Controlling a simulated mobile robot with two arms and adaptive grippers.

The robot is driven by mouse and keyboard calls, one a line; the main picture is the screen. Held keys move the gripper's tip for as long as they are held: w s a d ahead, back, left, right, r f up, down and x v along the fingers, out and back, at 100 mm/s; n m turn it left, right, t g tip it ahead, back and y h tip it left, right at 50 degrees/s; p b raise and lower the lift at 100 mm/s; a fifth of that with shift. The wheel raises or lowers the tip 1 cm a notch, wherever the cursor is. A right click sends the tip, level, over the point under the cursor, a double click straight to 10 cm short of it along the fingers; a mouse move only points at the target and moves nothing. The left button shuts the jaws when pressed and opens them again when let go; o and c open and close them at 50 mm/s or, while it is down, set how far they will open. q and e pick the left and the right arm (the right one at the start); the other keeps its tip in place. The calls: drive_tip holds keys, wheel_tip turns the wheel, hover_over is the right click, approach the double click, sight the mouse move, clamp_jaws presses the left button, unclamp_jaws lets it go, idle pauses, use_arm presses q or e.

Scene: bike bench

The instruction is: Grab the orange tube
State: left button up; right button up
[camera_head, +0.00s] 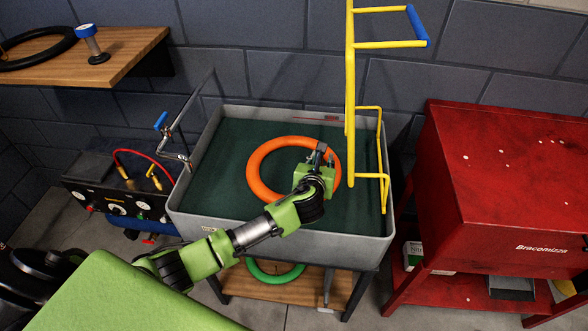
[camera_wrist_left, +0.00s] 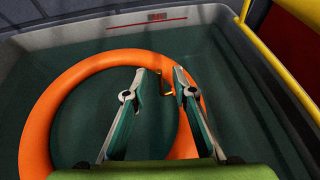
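The orange tube (camera_head: 254,172) is a ring lying in the grey basin (camera_head: 190,214), which has a dark green interior. My left gripper (camera_head: 318,156) is over the right part of the ring. In the left wrist view its two fingers (camera_wrist_left: 160,75) are apart, with the far right part of the orange tube (camera_wrist_left: 36,135) and its small brass valve showing between and beyond them. The gripper is open and holds nothing; I cannot tell whether the tips touch the tube. My right gripper is not in view.
A yellow rack (camera_head: 351,90) with a blue handle rises at the basin's right. A metal faucet (camera_head: 172,140) stands at its left. A red cabinet (camera_head: 500,180) is on the right. A green tube (camera_head: 274,276) lies on the shelf below. A wooden shelf (camera_head: 120,55) holds a black tire.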

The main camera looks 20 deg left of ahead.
use_arm(q)
clamp_jaws()
